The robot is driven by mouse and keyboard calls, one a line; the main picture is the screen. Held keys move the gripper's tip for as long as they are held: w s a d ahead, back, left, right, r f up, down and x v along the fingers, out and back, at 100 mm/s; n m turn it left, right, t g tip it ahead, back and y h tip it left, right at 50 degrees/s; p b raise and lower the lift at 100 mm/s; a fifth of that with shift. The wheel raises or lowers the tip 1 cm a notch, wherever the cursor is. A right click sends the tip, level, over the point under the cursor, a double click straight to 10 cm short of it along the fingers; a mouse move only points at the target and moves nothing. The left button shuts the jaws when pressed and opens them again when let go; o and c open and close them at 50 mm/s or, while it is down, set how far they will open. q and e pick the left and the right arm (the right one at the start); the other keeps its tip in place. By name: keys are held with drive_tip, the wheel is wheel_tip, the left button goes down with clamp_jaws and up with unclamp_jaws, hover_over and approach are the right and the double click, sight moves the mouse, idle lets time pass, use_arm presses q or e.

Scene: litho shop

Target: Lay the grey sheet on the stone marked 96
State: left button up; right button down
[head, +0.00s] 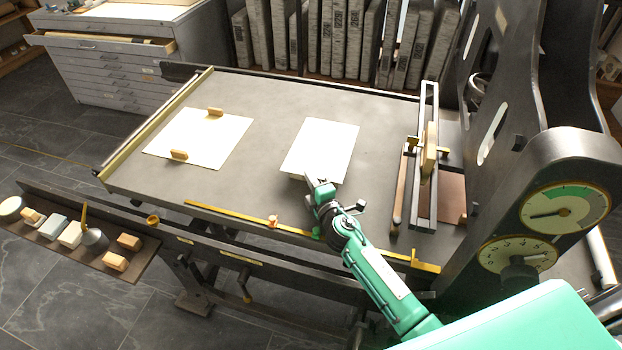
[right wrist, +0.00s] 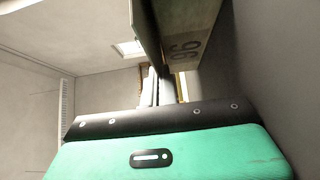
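A pale sheet (head: 198,137) lies flat on the left part of the press bed, with one wooden block (head: 179,155) on its front edge and another (head: 215,112) on its back edge. It looks near white in this light. A pale slab (head: 320,150) lies mid-bed, its top bare. In the right wrist view a stone's side bears the number 96 (right wrist: 185,50), seemingly this same slab. My right gripper (head: 316,183) is at the slab's front edge; in the right wrist view its fingers (right wrist: 160,87) are close together beside the stone, with nothing visible between them. My left gripper is out of view.
The grey press bed (head: 255,170) is clear between sheet and slab. A frame with a scraper (head: 429,150) and the press column with dials (head: 563,210) stand right. A tool shelf (head: 75,245) is at the left front. Several upright stones (head: 340,40) stand behind.

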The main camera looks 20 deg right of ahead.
drive_tip(key=shift+f, duration=0.2)
drive_tip(key=c, duration=1.7)
unclamp_jaws()
drive_tip(key=shift+f, duration=0.1)
drive_tip(key=shift+s, duration=0.1)
